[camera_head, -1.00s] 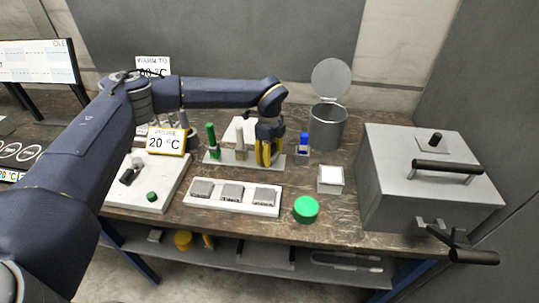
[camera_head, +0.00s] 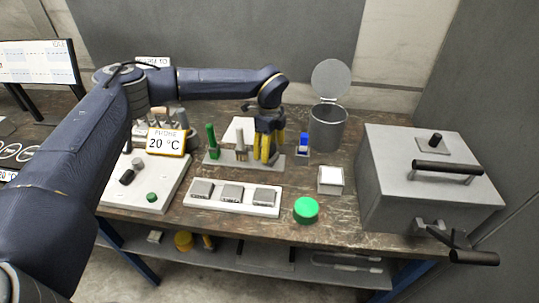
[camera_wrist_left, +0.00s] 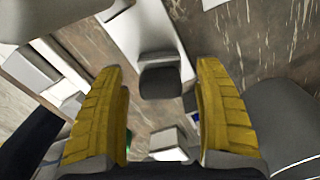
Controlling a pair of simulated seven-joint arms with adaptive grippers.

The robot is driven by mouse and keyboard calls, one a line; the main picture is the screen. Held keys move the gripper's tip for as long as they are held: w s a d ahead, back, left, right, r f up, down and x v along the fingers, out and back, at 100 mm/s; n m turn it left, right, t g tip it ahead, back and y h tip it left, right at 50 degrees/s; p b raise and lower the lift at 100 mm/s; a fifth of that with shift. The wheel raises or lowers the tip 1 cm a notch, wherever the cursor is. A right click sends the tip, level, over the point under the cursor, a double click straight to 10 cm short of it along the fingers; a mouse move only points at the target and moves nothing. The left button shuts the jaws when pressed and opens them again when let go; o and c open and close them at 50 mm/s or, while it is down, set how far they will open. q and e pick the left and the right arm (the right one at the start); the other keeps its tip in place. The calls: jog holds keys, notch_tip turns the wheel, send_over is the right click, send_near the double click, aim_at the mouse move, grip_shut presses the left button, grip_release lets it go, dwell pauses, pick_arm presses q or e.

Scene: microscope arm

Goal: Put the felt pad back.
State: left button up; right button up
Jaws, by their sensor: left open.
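My left gripper (camera_head: 265,150) is above the right part of a grey rack (camera_head: 215,160), with its yellow fingers pointing down. In the left wrist view its fingers (camera_wrist_left: 163,110) stand wide apart with nothing clamped between them. A dark grey pad-like block (camera_wrist_left: 160,82) on a lighter grey piece shows between and beyond the fingertips; I cannot tell for sure that it is the felt pad. A green-handled tool (camera_head: 211,141) and a pale-handled tool (camera_head: 240,148) stand upright in the rack, left of the gripper. My right gripper is out of view.
A blue-topped item (camera_head: 303,143) and an open-lidded grey bin (camera_head: 328,125) stand right of the gripper. A white tray (camera_head: 233,207) with 3 grey blocks, a white-topped box (camera_head: 331,178) and a green disc (camera_head: 306,210) lie in front. A large grey box (camera_head: 425,185) fills the right.

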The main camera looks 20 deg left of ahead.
pick_arm(q)
notch_tip(320, 180, up, 9)
jog(key=shift+f, duration=0.1)
dwell(0.3)
